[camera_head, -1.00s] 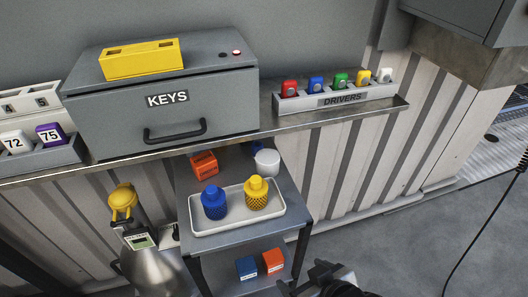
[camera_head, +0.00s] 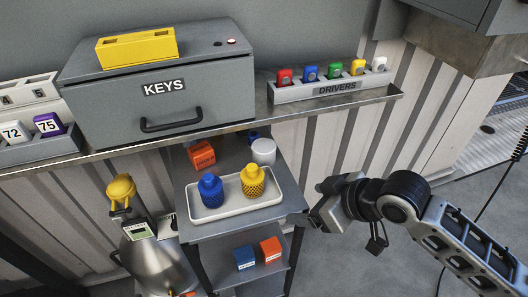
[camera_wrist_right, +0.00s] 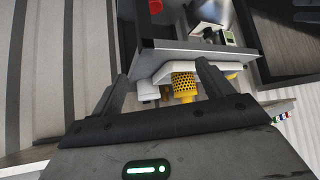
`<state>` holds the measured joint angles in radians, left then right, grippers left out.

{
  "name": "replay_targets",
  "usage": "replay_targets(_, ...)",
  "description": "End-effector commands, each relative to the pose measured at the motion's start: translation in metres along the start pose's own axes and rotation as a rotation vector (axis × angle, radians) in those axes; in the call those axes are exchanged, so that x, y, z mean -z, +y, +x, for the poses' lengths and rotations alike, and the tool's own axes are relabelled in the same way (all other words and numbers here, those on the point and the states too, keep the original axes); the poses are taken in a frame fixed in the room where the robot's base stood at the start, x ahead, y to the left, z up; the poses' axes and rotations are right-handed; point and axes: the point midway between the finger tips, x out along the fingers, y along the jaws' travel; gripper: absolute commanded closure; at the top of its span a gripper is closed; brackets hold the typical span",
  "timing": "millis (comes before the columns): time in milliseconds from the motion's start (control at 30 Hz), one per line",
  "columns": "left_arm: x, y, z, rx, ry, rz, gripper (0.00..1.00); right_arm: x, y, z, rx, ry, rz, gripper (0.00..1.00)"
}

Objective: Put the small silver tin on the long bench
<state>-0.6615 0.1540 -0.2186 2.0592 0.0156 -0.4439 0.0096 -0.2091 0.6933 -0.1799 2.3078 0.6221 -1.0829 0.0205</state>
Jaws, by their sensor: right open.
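A small pale cylinder (camera_head: 263,151), which may be the silver tin, stands at the back right of the grey cart top (camera_head: 283,209), behind a white tray. Its colour looks near white, so I cannot be sure it is the tin. The long bench (camera_head: 391,94) is the narrow grey ledge along the wall, above and behind the cart. My right gripper (camera_head: 309,217) is beside the cart's right edge, open and empty, apart from the cylinder. In the right wrist view its spread fingers (camera_wrist_right: 163,85) point toward the cart and tray. My left gripper is out of view.
The white tray (camera_head: 235,211) holds a blue bottle (camera_head: 211,191) and a yellow bottle (camera_head: 253,181). An orange box (camera_head: 201,155) lies behind it. The KEYS box (camera_head: 160,100) and DRIVERS rack (camera_head: 330,90) occupy the bench.

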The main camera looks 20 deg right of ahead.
Motion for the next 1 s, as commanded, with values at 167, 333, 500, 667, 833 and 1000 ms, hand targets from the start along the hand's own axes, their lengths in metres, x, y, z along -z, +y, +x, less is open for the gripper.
replay_targets(167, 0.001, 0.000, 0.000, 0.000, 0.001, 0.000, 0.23, 0.051, 0.041, -0.017, 0.032, 0.124, -0.047, 0.21)
replay_targets(333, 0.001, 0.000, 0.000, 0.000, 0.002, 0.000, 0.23, 0.081, 0.064, -0.033, 0.046, 0.194, -0.038, 0.21)
replay_targets(500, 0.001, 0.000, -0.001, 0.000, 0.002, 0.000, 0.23, 0.091, 0.067, -0.021, 0.050, 0.216, -0.027, 0.21)
replay_targets(667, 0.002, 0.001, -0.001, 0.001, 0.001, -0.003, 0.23, 0.099, 0.064, 0.013, 0.052, 0.215, -0.027, 0.21)
replay_targets(833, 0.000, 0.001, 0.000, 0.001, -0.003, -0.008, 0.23, 0.105, 0.062, 0.047, 0.052, 0.211, -0.030, 0.21)
replay_targets(1000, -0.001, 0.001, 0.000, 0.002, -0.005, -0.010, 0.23, 0.108, 0.061, 0.066, 0.050, 0.209, -0.032, 0.21)
